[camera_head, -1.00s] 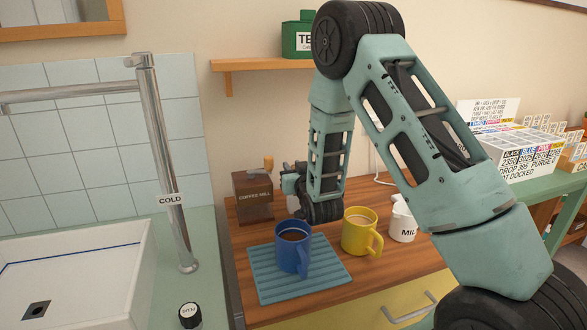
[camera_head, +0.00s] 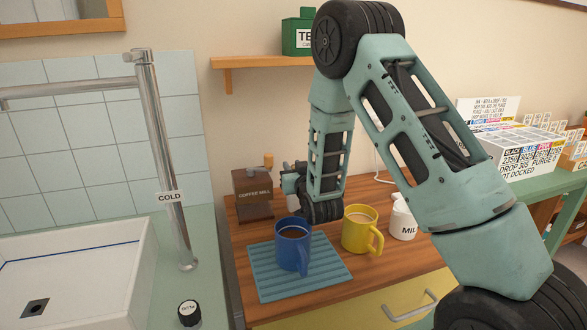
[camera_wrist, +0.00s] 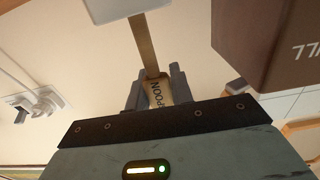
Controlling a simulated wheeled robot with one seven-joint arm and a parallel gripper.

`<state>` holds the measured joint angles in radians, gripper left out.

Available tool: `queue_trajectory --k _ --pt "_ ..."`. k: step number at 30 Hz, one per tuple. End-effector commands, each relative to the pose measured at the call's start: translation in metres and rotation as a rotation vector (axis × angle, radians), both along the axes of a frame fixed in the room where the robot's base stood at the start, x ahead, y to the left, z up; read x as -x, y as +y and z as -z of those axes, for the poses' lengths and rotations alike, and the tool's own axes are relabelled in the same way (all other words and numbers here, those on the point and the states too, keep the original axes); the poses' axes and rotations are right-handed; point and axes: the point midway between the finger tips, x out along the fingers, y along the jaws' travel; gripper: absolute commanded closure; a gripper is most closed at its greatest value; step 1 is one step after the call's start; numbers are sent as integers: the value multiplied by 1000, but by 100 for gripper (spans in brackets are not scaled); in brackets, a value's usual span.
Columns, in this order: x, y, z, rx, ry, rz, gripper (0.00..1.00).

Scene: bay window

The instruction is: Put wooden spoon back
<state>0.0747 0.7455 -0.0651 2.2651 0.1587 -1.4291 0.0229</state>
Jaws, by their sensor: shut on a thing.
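My gripper (camera_wrist: 157,85) is shut on the wooden spoon (camera_wrist: 146,45), with its fingers on both sides of the part lettered "SPOON". The spoon's thin wooden shaft runs from the fingers to a pale block-like thing (camera_wrist: 127,8) at the top of the wrist view. I cannot tell whether the spoon touches it, is attached to it or passes behind it. In the head view my gripper (camera_head: 290,180) is beside the brown coffee mill (camera_head: 253,207), at its right, partly hidden by my wrist. The spoon cannot be made out there.
A blue mug (camera_head: 291,258) with a dark drink stands on a blue ribbed mat (camera_head: 262,282). A yellow mug (camera_head: 356,236) and a white milk jug (camera_head: 402,224) stand to its right. A shelf (camera_head: 260,63) is above; a sink (camera_head: 110,270) lies left. The coffee mill shows close in the wrist view (camera_wrist: 265,50).

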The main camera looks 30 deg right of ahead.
Motion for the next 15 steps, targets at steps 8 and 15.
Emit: queue_trajectory --k 8,15 --pt "0 0 2 0 0 0 55" --pt "0 0 2 0 0 0 52"
